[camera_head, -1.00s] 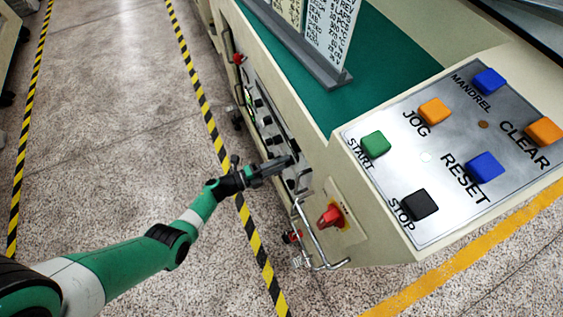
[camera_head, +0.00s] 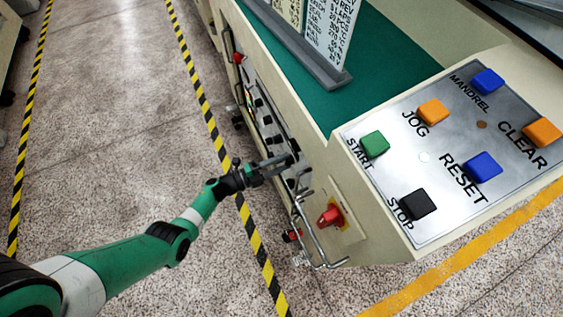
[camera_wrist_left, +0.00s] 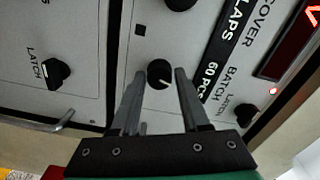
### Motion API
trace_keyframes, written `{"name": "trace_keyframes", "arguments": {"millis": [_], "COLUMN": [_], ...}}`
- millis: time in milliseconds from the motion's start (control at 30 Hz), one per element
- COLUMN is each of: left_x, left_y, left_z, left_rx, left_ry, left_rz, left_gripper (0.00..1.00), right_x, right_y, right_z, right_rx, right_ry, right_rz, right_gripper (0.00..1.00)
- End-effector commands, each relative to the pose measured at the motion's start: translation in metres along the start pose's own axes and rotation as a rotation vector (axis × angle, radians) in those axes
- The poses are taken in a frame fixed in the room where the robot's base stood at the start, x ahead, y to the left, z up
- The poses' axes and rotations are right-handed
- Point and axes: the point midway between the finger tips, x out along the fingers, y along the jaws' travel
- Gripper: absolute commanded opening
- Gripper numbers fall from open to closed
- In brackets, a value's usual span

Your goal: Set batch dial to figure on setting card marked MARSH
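A black round dial (camera_wrist_left: 160,74) with a pale pointer mark is on the grey panel in the left wrist view, near the lettering BATCH and a black strip (camera_wrist_left: 212,78) reading 60 PCS. My left gripper (camera_wrist_left: 159,76) is open, with one finger on each side of this dial and a visible gap on both sides. In the head view my left gripper (camera_head: 278,165) is at the side panel of the machine. Setting cards (camera_head: 330,35) stand in a grey holder, cut off by the top edge. No MARSH heading is visible. My right gripper is not in view.
Other knobs are close by, including one marked LATCH (camera_wrist_left: 57,73) and one above the dial (camera_wrist_left: 180,3). A metal handle (camera_head: 318,245) and a red switch (camera_head: 330,215) are near the gripper. A button plate (camera_head: 445,150) is on top.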

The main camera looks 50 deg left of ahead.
Motion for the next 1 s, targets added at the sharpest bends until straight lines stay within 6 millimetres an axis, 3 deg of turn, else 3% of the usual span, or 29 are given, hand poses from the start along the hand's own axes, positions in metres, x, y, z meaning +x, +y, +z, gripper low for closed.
{"name": "trace_keyframes", "arguments": {"millis": [33, 100, 467, 567, 900, 1000], "left_x": [0.000, 0.000, -0.005, -0.020, -0.097, -0.110], "left_y": [0.000, 0.000, -0.001, -0.003, -0.002, -0.002], "left_z": [0.000, 0.000, 0.001, 0.001, 0.001, 0.001], "left_rx": [0.000, 0.001, 0.000, -0.001, 0.000, 0.001], "left_ry": [0.000, 0.000, -0.004, -0.007, -0.009, -0.005], "left_rz": [0.000, 0.000, 0.001, 0.001, -0.001, -0.001], "left_gripper": [0.57, 0.69, 0.69, 0.69, 0.69, 0.69], "right_x": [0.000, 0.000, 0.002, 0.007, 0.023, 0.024], "right_y": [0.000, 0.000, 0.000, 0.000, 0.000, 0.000], "right_z": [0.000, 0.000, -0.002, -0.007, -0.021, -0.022], "right_rx": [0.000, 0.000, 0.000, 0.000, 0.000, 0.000], "right_ry": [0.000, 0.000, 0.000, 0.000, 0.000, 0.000], "right_rz": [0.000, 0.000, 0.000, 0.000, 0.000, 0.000], "right_gripper": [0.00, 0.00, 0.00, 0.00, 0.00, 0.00]}}
